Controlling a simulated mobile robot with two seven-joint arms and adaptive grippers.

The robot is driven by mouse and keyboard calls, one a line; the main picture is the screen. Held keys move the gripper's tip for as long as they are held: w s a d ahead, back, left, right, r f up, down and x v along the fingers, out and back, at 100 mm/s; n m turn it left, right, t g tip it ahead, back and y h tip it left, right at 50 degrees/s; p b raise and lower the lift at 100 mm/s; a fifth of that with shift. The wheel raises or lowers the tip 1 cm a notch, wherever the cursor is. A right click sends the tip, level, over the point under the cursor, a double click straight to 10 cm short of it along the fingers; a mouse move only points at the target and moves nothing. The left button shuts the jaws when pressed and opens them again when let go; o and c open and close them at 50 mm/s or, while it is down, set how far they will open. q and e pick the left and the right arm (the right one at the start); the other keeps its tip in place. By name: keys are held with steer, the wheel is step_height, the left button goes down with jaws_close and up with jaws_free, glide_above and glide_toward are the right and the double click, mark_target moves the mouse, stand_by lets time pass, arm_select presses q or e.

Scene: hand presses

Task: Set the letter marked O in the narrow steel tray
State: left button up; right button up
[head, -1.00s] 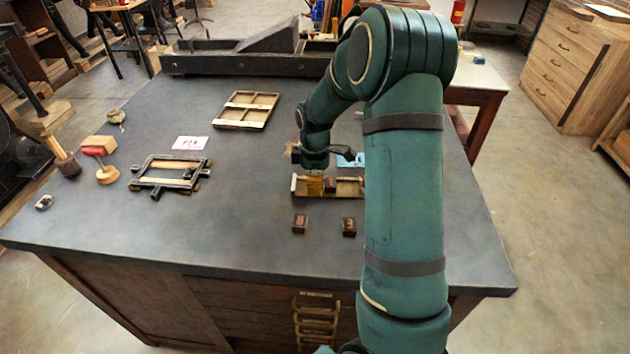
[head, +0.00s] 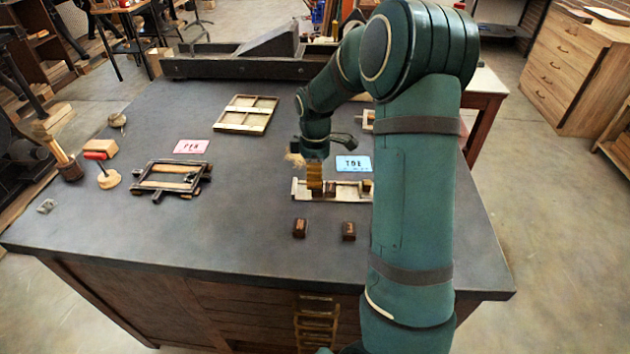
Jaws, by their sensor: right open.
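The narrow steel tray (head: 355,198) lies on the dark table top, partly hidden behind my right arm. A small brown block (head: 330,188) stands in its left part. Two dark letter blocks lie on the table in front of the tray, a left one (head: 300,228) and a right one (head: 348,231). Their marks are too small to read, so I cannot tell which is O. My right gripper (head: 315,186) is open, pointing down at the tray's left end, close beside the brown block. My left gripper is not in view.
A blue card reading TOE (head: 353,164) lies behind the tray, and a pink card (head: 191,146) further left.

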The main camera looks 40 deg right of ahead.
step_height(320, 180, up, 8)
steer(key=p, duration=0.1)
steer(key=shift+f, duration=0.25)
stand_by(0.4)
